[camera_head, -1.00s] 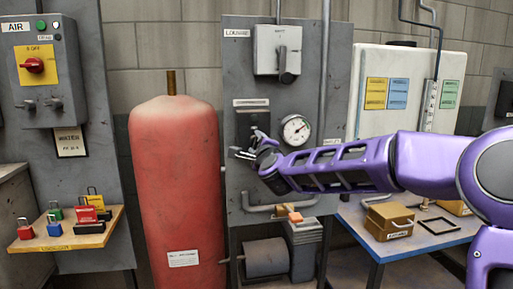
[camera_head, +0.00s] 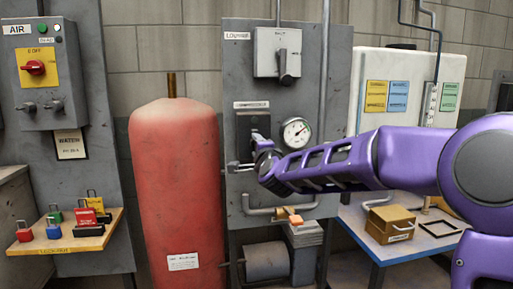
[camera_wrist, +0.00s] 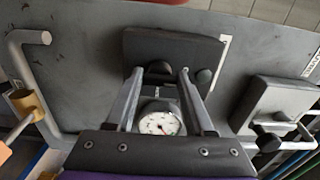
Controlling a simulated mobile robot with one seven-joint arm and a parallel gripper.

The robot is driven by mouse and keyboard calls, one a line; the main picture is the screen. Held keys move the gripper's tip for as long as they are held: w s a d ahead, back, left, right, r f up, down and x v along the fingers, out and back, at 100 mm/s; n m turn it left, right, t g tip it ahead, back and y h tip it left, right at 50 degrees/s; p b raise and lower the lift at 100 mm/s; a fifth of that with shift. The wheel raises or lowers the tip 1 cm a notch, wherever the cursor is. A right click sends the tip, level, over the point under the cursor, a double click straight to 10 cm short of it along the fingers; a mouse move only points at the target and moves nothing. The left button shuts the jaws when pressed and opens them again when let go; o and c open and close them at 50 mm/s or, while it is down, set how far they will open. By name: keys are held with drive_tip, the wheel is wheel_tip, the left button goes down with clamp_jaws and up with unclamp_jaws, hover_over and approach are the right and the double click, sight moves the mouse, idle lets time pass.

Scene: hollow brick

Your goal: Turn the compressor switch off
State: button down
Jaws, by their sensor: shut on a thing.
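The compressor switch is a dark box (camera_head: 252,122) under a pale label plate on the grey middle panel, just left of the round gauge (camera_head: 296,133). In the wrist view the box (camera_wrist: 150,46) is at the top centre, with a small dark handle (camera_wrist: 158,69) and a round greenish knob on its face. My gripper (camera_head: 248,152) is at the lower part of the box. In the wrist view its two fingers (camera_wrist: 161,73) lie on either side of the handle, shut on it. The exact contact is small and partly hidden.
The gauge sits right beside my gripper. A grey lever switch (camera_head: 278,52) is above and a pipe with an orange-handled valve (camera_head: 295,219) below. A red tank (camera_head: 177,180) stands left. A shelf of padlocks (camera_head: 70,241) is at far left, a blue table (camera_head: 415,246) at right.

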drive_tip(key=shift+c, duration=1.4)
unclamp_jaws()
drive_tip(key=p+v, duration=0.9)
drive_tip(key=v, duration=0.8)
drive_tip(key=shift+s, duration=0.2)
drive_tip(key=shift+d+r, duration=0.1)
drive_tip(key=shift+d, duration=0.05)
